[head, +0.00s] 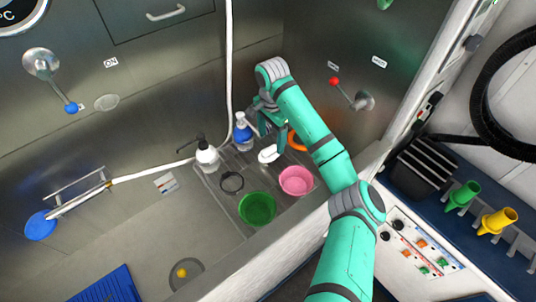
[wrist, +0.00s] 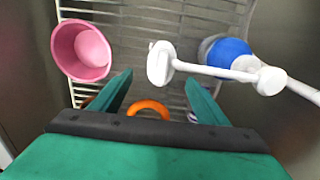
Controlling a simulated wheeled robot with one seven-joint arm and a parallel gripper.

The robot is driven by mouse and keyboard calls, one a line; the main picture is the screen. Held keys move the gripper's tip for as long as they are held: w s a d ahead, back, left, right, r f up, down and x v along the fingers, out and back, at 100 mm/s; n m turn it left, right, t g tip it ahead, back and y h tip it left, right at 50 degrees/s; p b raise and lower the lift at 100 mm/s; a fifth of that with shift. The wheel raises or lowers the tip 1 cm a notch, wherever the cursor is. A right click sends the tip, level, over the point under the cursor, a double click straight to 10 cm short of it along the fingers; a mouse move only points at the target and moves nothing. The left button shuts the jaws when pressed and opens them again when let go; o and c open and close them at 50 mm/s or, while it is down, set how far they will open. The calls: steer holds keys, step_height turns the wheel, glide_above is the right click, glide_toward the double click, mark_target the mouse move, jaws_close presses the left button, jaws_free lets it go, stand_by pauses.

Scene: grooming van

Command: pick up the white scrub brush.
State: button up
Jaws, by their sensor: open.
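The white scrub brush appears to be the white piece (head: 268,155) on the drain rack in the head view, beside the blue bottle. In the wrist view its rounded white head (wrist: 160,63) lies just beyond my fingertips, and a thin white handle runs right from it across the blue bottle top. My gripper (head: 269,135) is open and points down over the rack; its two green fingers (wrist: 160,88) stand apart with nothing visible between their tips. The arm partly hides this spot in the head view, and I cannot tell whether a finger touches the brush.
A blue bottle (head: 243,134) and a white bottle (head: 207,155) stand close by.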

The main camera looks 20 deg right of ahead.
mark_target(269, 149)
steer(key=shift+a+f, duration=0.15)
steer(key=shift+f, duration=1.5)
steer(key=shift+a+f, duration=0.15)
steer(key=shift+f, duration=1.45)
steer(key=c, duration=1.2)
